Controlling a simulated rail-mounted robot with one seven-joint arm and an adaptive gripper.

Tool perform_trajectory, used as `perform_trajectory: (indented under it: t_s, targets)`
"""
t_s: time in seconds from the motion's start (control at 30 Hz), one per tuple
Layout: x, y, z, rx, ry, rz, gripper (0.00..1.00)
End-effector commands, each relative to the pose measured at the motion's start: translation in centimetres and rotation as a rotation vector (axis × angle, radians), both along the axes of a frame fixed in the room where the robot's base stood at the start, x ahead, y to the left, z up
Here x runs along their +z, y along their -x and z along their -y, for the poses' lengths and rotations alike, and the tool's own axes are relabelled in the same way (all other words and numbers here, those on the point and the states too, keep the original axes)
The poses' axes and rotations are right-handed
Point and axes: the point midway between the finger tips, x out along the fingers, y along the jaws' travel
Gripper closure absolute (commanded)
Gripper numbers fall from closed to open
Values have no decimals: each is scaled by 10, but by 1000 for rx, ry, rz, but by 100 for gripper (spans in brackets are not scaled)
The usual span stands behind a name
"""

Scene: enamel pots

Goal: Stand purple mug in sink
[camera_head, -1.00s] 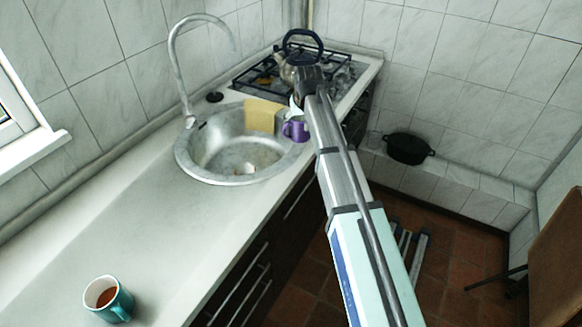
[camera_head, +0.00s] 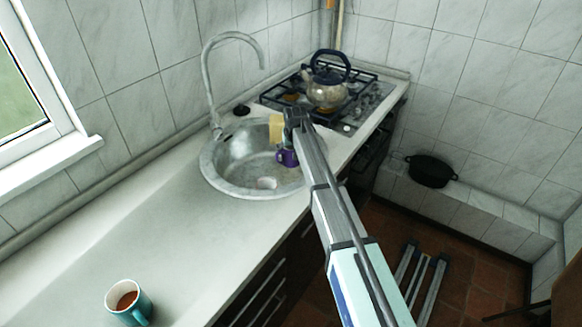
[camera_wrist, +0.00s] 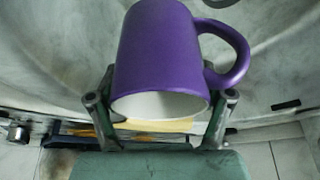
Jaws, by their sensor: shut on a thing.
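The purple mug (camera_head: 287,158) shows below the end of my arm, over the right side of the round metal sink (camera_head: 222,180). I cannot tell whether it touches the sink. My gripper (camera_wrist: 162,103) is shut on the mug. In the wrist view the mug (camera_wrist: 160,50) sits between the two fingers, its white-lined opening towards the gripper and its handle to the right. In the head view the arm covers part of the gripper and the mug.
A yellow sponge-like block (camera_head: 276,130) is at the sink's back edge. A small pale object (camera_head: 267,183) lies in the basin. The faucet (camera_head: 211,90) arches at the left. A kettle (camera_head: 326,92) stands on the stove. A teal mug (camera_head: 130,302) is on the near counter.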

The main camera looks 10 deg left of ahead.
Motion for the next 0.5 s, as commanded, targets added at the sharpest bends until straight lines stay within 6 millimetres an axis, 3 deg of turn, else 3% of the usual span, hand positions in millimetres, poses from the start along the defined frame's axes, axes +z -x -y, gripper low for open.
perform_trajectory:
  t_s: [0.2, 0.5]
  targets:
    - [-42, 0, 0, 0, 0, 0, 77]
    - [-62, -1, 0, 0, 0, 1, 77]
